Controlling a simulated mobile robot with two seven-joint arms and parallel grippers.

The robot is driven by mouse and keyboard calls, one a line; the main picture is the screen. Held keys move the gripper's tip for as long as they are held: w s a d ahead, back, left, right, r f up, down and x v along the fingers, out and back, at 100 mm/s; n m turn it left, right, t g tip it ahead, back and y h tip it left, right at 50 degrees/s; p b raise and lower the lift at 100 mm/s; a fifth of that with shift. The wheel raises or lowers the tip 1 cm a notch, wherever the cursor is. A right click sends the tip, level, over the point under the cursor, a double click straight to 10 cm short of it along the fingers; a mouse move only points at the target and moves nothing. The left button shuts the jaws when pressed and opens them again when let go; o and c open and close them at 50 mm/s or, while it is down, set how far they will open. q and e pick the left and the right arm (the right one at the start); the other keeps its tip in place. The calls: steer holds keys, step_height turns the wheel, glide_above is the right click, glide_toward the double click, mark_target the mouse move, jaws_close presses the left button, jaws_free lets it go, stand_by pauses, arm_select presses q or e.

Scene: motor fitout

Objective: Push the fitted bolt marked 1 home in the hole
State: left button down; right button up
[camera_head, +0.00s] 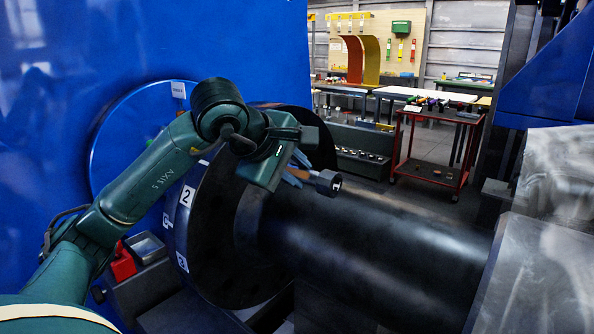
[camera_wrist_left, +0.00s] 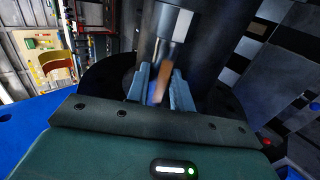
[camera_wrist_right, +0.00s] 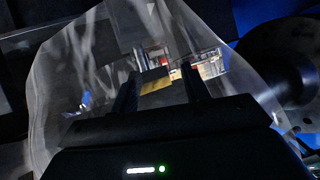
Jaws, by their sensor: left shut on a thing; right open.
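My left gripper (camera_head: 296,172) is shut on a tool (camera_head: 327,182) with a brown handle and a dark metal cylindrical head. In the left wrist view the brown handle (camera_wrist_left: 161,75) lies between the fingers and the grey head (camera_wrist_left: 172,24) is beyond them. The gripper is in front of the large dark flange (camera_head: 215,245), which carries white labels, with 2 (camera_head: 186,196) and 3 (camera_head: 182,262) readable. I cannot make out the bolt marked 1 or its hole; my left arm covers part of the flange. My right gripper (camera_wrist_right: 158,88) is open and appears empty.
A thick dark shaft (camera_head: 385,255) runs from the flange to the right. A blue disc (camera_head: 125,130) and blue wall stand behind the left arm. A red trolley (camera_head: 440,119) and workbenches are at the back. A grey metal block (camera_head: 555,265) is at the right.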

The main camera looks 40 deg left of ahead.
arm_select(q)
steer(key=shift+w+a+r+b, duration=0.15)
steer(key=shift+a+b, duration=0.35)
steer(key=shift+a, duration=0.95)
steer(key=shift+w+a+f+b, duration=0.1)
steer(key=shift+a+b, duration=0.4)
steer(key=shift+a, duration=0.9)
arm_select(e)
steer(key=shift+w+a+f+m, duration=0.15)
steer(key=shift+f+m, duration=0.15)
steer(key=shift+f, duration=0.2)
steer(key=shift+f, duration=0.15)
arm_select(q)
steer(key=shift+r, duration=0.1)
arm_select(e)
steer(key=shift+r, duration=0.3)
arm_select(q)
steer(key=shift+w+a, duration=0.1)
steer(key=shift+a, duration=1.35)
arm_select(e)
steer(key=shift+f, duration=0.5)
arm_select(q)
steer(key=shift+w+a+b, duration=0.2)
steer(key=shift+a+b, duration=0.45)
steer(key=shift+a, duration=2.15)
arm_select(e)
steer(key=shift+f, duration=0.4)
